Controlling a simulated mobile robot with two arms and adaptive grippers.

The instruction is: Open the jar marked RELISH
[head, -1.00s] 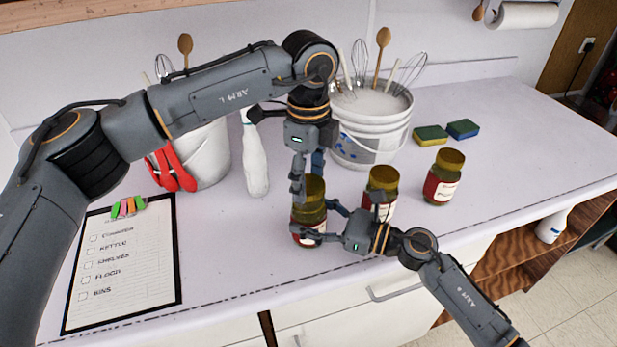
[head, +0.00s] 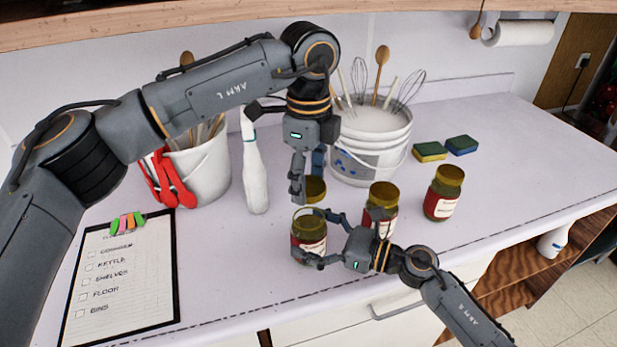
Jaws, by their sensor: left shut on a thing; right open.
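A glass jar (head: 308,244) with a red and white label stands upright on the counter, its rim bare; I cannot read the label. Its gold lid (head: 315,190) is off and just above the jar's mouth, between the fingers of my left gripper (head: 308,183), which is shut on it. My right gripper (head: 317,240) is open, its fingers around the jar from the right. Two similar lidded jars stand to the right: one (head: 381,203) partly hidden behind my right gripper, the other (head: 443,193) farther right in the clear.
A white bucket of whisks and spoons (head: 372,160) stands behind the jars. A white bottle (head: 254,170), another bucket with red gloves (head: 205,165) and a clipboard (head: 125,275) are to the left. Sponges (head: 445,148) lie behind the right jar. The right counter is clear.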

